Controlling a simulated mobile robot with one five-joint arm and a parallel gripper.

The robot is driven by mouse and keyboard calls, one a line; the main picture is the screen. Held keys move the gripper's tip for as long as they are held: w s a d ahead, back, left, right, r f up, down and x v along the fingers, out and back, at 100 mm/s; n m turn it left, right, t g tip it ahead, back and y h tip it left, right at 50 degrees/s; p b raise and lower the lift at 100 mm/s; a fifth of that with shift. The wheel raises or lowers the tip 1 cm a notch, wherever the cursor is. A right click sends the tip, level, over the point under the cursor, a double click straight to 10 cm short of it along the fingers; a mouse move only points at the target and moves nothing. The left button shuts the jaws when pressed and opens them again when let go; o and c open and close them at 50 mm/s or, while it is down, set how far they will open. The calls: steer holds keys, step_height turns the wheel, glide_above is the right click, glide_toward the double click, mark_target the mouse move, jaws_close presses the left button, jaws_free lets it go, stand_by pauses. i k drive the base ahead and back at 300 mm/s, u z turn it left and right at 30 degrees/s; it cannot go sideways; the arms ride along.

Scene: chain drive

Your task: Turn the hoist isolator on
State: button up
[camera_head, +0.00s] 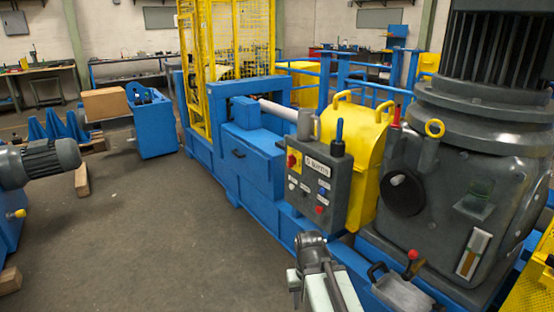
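A grey control box (319,188) stands on the blue machine frame, right of the picture's middle. Its front carries a red rotary knob on a yellow plate (293,161) at upper left, which looks like an isolator switch; its position is too small to read. A white label and several small buttons are on the same face. No label naming the hoist is legible. Part of my arm, with its grey end (311,244), shows at the bottom, below and apart from the box. No gripper fingers can be made out, and nothing held is visible.
A large grey motor and gearbox (470,165) with a handwheel and red-knobbed lever (411,258) stands at right. A yellow cover (355,140) is behind the box. A yellow mesh cage (235,45) rises farther back.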

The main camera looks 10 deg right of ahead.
mark_target(292, 159)
steer(key=u, duration=0.65)
steer(key=i, duration=1.2)
steer(key=u, duration=1.05)
steer(key=i, duration=0.85)
steer(key=z, duration=0.3)
